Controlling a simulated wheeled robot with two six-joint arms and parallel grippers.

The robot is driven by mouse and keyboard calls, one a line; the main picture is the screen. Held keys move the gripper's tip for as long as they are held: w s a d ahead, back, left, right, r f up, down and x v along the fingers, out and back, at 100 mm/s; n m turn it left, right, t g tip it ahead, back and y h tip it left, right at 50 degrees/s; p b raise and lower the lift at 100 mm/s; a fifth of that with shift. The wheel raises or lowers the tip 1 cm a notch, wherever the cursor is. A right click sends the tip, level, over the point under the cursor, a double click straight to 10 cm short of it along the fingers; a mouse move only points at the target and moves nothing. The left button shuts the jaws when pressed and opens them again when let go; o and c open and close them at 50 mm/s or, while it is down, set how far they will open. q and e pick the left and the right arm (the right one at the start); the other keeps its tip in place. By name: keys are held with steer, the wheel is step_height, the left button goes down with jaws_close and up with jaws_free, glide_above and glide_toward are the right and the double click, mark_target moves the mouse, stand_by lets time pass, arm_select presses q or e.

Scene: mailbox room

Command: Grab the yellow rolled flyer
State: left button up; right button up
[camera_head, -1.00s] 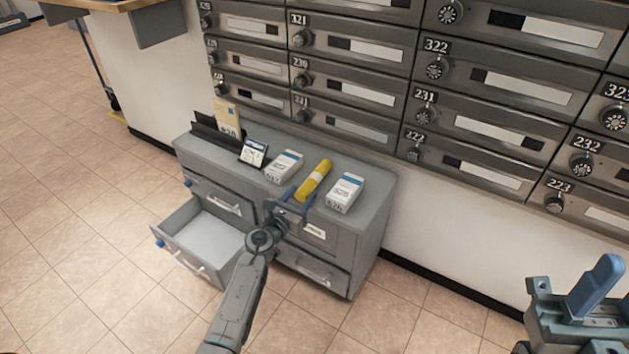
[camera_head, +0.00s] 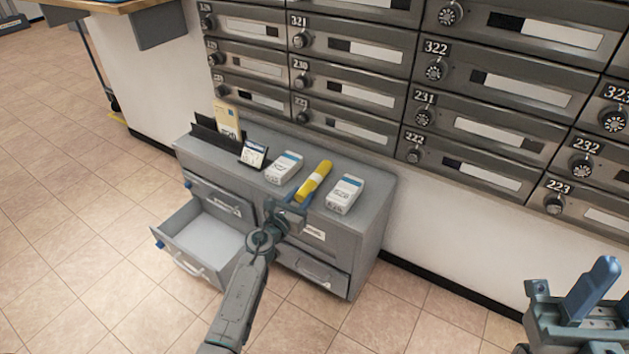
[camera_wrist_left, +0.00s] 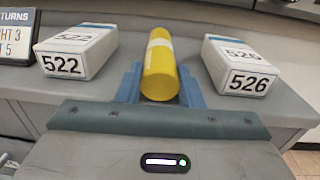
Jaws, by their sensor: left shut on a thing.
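The yellow rolled flyer (camera_head: 314,182) has a pale band around its middle and lies on the grey cabinet top (camera_head: 377,183), between two white boxes. In the left wrist view the flyer (camera_wrist_left: 159,70) points away from me between the blue fingers. My left gripper (camera_head: 300,199) is at the flyer's near end and is shut on it, one finger on each side. Whether the flyer touches the cabinet top is hard to tell. My right gripper (camera_head: 590,290) is at the lower right, far from the flyer; its jaw opening is not clear.
White box 522 (camera_wrist_left: 78,52) stands left of the flyer and white box 526 (camera_wrist_left: 238,64) stands right, both close. A small sign (camera_head: 253,154) and a card holder (camera_head: 205,130) are further left. An open drawer (camera_head: 205,240) juts out below. Mailboxes (camera_head: 360,82) line the wall behind.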

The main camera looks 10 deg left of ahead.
arm_select(q)
steer(key=shift+r+p, duration=1.8)
steer(key=shift+r, duration=0.15)
steer(key=p+v, duration=0.1)
steer(key=v, duration=0.7)
